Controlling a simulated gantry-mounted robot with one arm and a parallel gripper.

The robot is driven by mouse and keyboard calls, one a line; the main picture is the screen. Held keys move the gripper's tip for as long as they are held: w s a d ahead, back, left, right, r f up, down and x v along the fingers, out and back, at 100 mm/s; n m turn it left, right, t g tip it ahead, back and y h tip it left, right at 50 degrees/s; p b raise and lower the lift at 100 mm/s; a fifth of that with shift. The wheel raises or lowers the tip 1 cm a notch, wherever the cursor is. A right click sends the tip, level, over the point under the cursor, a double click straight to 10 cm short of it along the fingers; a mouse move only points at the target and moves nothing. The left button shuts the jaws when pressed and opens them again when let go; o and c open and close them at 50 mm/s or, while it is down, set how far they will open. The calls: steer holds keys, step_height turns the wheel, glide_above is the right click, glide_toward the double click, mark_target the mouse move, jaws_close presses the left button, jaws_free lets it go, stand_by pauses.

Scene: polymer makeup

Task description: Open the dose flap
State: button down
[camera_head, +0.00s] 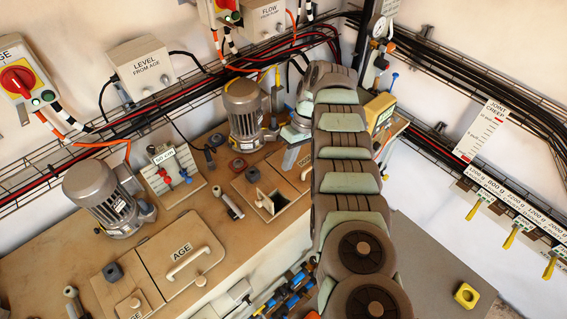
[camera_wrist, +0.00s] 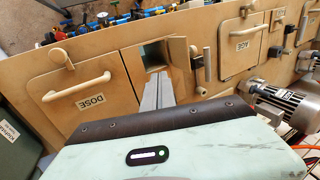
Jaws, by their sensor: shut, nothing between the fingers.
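The dose lid (camera_wrist: 95,90), a tan panel with a pale handle and a DOSE label, lies flat and shut in the wrist view. Beside it on the right is a small square hole (camera_wrist: 153,54), dark inside. A small tan flap (camera_wrist: 179,50) stands raised at the hole's right edge. The hole also shows in the head view (camera_head: 266,204). My gripper (camera_wrist: 157,88) is shut and empty, its fingertips by the near edge of the hole; whether they touch anything is unclear. My arm hides much of the dose area in the head view.
The AGE lid (camera_head: 181,251) lies shut, with a smaller shut flap (camera_head: 134,305) beside it. Grey motors (camera_head: 108,198) and (camera_head: 245,113) stand on the tan top behind. An upright latch (camera_wrist: 199,72) stands right of the raised flap. Blue-handled valves (camera_head: 289,289) line the front.

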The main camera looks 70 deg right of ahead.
steer(key=w+a+f+p, duration=0.3)
steer(key=a+f+p, duration=0.3)
steer(key=f, duration=0.1)
steer(key=shift+w+a+f, duration=0.15)
steer(key=shift+a+f, duration=0.05)
steer(key=shift+f, duration=0.15)
steer(key=shift+p, duration=0.3)
